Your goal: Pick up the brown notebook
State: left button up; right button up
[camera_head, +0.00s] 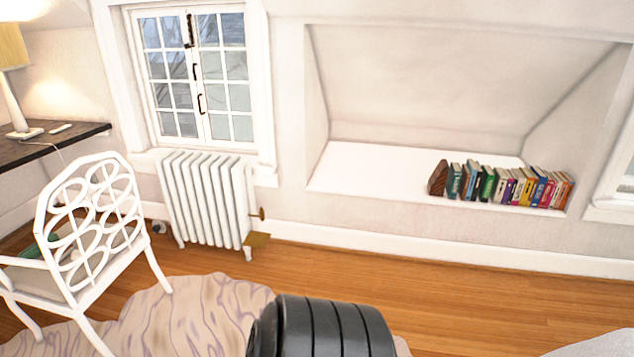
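I cannot make out a brown notebook for certain in the head view. A row of several colourful books (510,186) stands upright on the white recessed ledge (375,172) at the right. A dark brown piece (438,177) stands at the left end of the row; it looks like a bookend, but I cannot tell for sure. Neither of my grippers is in view.
A white chair (88,215) stands at the left by a dark desk (62,143) with a lamp (14,75). A white radiator (207,197) is under the window. A patterned rug (185,318) lies in front. The wooden floor (450,285) before the ledge is clear.

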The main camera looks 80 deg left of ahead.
aim_at(70, 248)
jog(key=u, duration=2.4)
jog(key=j+u, duration=0.15)
jog(key=u, duration=0.25)
jog(key=i+j+u, duration=0.1)
jog(key=u, duration=0.3)
jog(key=i+u, duration=0.2)
jog(key=u, duration=0.2)
jog(key=i+j+u, duration=0.1)
jog(key=u, duration=0.3)
jog(key=i+u, duration=0.15)
jog(key=u, duration=0.25)
jog(key=i, duration=0.3)
jog(key=i+z, duration=0.1)
jog(key=z, duration=0.75)
jog(key=i+j+z, duration=0.2)
jog(key=j+z, duration=0.25)
jog(key=j, duration=0.2)
jog(key=i+j+z, duration=0.1)
jog(key=j+z, duration=0.4)
jog(key=j, duration=0.15)
jog(key=j+z, duration=0.45)
jog(key=j, duration=0.2)
jog(key=k, duration=0.05)
